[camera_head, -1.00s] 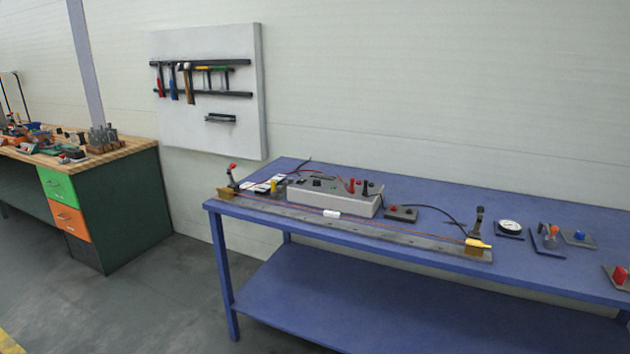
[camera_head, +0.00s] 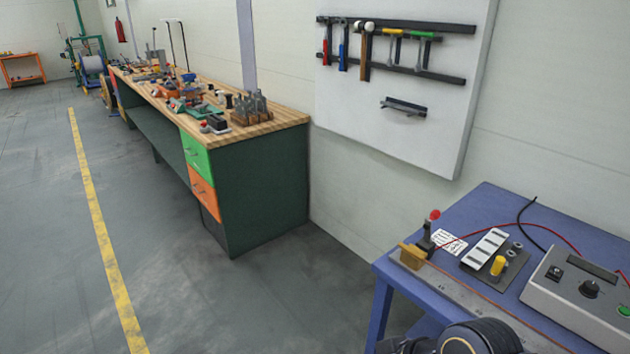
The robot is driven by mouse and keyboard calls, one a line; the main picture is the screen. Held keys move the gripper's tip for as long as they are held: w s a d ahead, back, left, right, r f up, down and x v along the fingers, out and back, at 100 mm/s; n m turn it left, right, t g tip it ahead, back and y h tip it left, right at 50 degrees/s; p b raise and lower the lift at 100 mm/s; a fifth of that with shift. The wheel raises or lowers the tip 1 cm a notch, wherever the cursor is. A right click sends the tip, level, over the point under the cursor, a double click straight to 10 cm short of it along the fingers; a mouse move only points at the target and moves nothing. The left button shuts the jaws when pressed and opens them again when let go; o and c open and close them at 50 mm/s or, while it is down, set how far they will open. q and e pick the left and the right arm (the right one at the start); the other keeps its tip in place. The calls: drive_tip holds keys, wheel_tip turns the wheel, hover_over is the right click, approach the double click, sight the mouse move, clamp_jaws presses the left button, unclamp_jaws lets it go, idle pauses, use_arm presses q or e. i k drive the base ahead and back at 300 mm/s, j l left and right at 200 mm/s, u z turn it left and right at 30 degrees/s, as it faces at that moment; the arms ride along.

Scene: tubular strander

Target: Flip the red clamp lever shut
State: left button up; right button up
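The red clamp lever (camera_head: 434,215) is a red-knobbed lever on a dark clamp (camera_head: 425,238) at the left end of the blue table (camera_head: 480,207). It stands up, tilted slightly to the right, above a brass-coloured block (camera_head: 410,256). A red wire runs from near the clamp toward the right. Part of my dark arm shows at the bottom edge, in front of the table. Neither of my grippers shows in the view.
A grey box with knobs (camera_head: 580,295) and a plate with a yellow knob (camera_head: 497,264) sit right of the clamp. A wooden-topped bench (camera_head: 275,122) stands to the left. A tool board (camera_head: 400,120) hangs behind. Open floor lies left of the table.

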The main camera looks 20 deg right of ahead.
sight(435, 215)
drive_tip(key=i+j, duration=0.15)
drive_tip(key=i, duration=0.65)
drive_tip(key=i+j+u, duration=0.15)
drive_tip(key=i, duration=0.65)
drive_tip(key=i+l+z, duration=0.2)
drive_tip(key=z, duration=0.25)
drive_tip(key=i+z, duration=0.85)
drive_tip(key=i+j+z, duration=0.15)
drive_tip(key=z, duration=0.3)
drive_tip(key=i+j+z, duration=0.3)
drive_tip(key=z, duration=0.15)
drive_tip(key=i+l+z, duration=0.1)
drive_tip(key=z, duration=0.35)
drive_tip(key=i+z, duration=0.2)
drive_tip(key=z, duration=0.3)
drive_tip(key=i+z, duration=0.15)
drive_tip(key=z, duration=0.3)
drive_tip(key=i+j+z, duration=0.15)
drive_tip(key=z, duration=0.35)
drive_tip(key=i+j+z, duration=0.15)
drive_tip(key=z, duration=0.3)
drive_tip(key=i+j+z, duration=0.1)
drive_tip(key=z, duration=0.35)
drive_tip(key=i+j+z, duration=0.3)
drive_tip(key=j+z, duration=0.1)
drive_tip(key=z, duration=0.2)
